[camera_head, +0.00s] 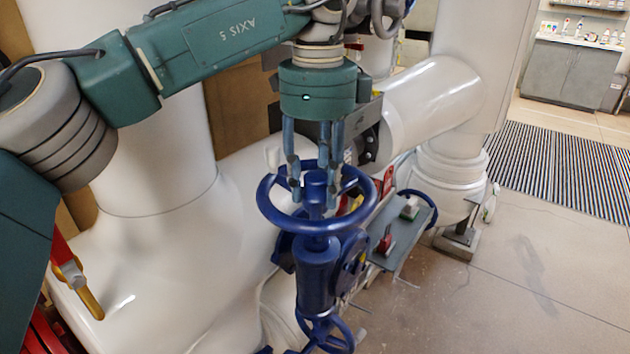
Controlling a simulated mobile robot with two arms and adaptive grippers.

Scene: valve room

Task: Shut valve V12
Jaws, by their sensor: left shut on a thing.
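A blue valve with a round handwheel (290,222) stands upright near the middle of the head view. Its blue body (316,275) is below the wheel. No label reading V12 can be made out. My left gripper (315,190) points straight down over the wheel's centre. Its blue-grey fingers reach inside the rim, on both sides of the hub, and are shut on the handwheel. The fingers partly hide the hub and the far rim. My right gripper is not in view.
Large white pipes (150,235) stand to the left and behind the valve. Another blue handwheel (430,208) is to the right, beside a grey plate (392,262) with small red and green parts. A yellow-handled red lever (75,280) is at lower left. Open floor (500,285) lies at right.

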